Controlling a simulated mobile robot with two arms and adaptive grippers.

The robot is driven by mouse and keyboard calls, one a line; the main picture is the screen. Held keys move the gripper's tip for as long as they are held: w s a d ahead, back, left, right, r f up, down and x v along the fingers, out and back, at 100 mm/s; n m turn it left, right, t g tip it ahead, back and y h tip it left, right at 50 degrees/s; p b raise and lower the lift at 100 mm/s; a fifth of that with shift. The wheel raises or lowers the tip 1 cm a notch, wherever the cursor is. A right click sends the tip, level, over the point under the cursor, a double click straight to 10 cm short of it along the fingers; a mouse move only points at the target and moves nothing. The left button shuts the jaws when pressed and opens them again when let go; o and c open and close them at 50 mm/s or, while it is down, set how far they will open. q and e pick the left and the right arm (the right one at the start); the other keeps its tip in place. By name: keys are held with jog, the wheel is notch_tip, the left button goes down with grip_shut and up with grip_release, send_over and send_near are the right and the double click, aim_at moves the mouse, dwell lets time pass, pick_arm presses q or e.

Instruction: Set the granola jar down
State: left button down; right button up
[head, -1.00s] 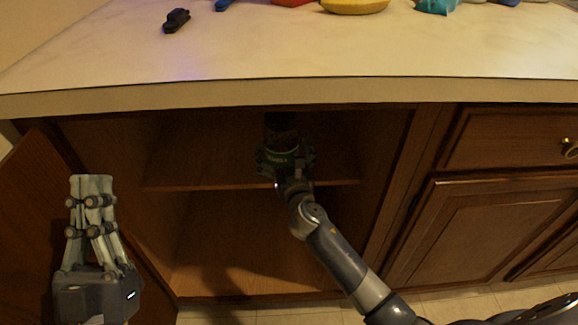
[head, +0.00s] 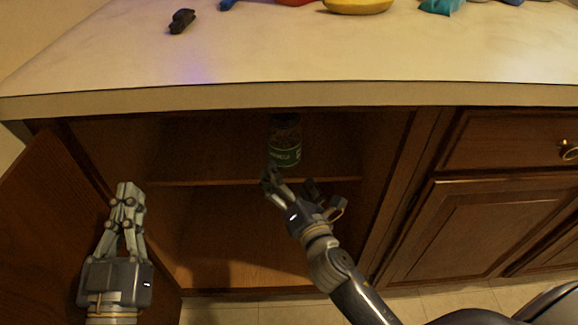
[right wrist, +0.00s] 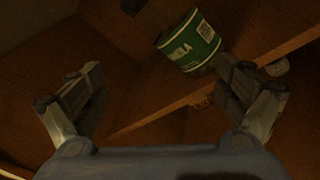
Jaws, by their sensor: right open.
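The granola jar (head: 286,142), with a dark lid and a green label, stands upright on the shelf (head: 215,181) inside the open cabinet. The right wrist view shows its green label (right wrist: 190,44) beyond the fingers, apart from them. My right gripper (head: 293,184) is open and empty, just in front of and below the jar. In the right wrist view its two fingers (right wrist: 165,95) are spread wide with nothing between them. My left gripper (head: 128,188) is at the lower left in front of the open cabinet door; its fingertips are close together with nothing seen between them.
The open cabinet door (head: 60,225) is at the left. The shelf is bare on both sides of the jar. A countertop (head: 300,50) overhangs the opening. A black object (head: 181,21) and a yellow object (head: 357,5) lie on it. Closed cabinets (head: 490,225) are at the right.

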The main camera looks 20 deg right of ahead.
jog(key=s+a+r+m+t+y, duration=0.1)
jog(key=s+r+m+y, duration=0.1)
jog(key=s+r+m, duration=0.2)
jog(key=s+a+r+m+t+y, duration=0.2)
jog(key=s+r+m, duration=0.3)
jog(key=r+m, duration=0.6)
jog(key=m, duration=1)
jog(key=shift+s+a+y, duration=0.2)
jog(key=shift+s+y, duration=0.1)
jog(key=shift+y, duration=0.1)
